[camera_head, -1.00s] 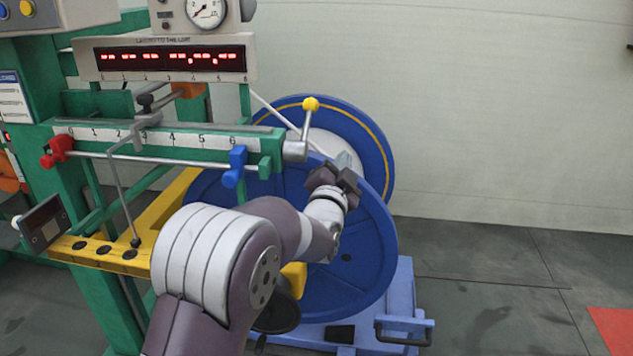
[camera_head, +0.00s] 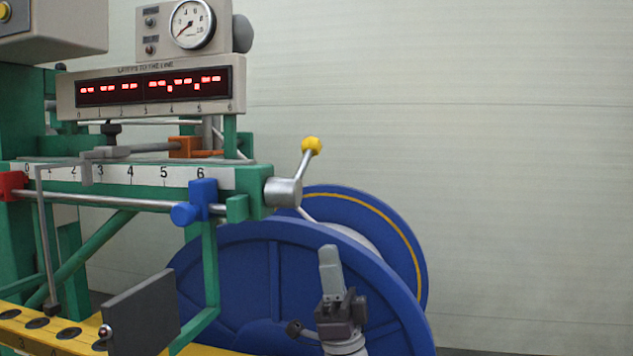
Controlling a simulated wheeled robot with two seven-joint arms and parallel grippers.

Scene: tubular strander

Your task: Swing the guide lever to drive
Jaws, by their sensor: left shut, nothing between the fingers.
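The guide lever (camera_head: 304,166) is a short metal rod with a yellow ball knob (camera_head: 312,145). It rises from a silver hub (camera_head: 283,192) at the right end of the numbered green rail and tilts up to the right. My left gripper (camera_head: 330,258) points upward below and a little right of the lever. Its light grey fingers are shut and empty, and they appear clear of the knob, in front of the blue reel (camera_head: 250,270). My right gripper is not in view.
A red stop (camera_head: 12,185) and a blue stop (camera_head: 197,203) sit on the rail rod. A red-lit display (camera_head: 152,86) and a dial gauge (camera_head: 193,22) stand above. A grey panel (camera_head: 142,315) is at lower left. The space right of the knob is free.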

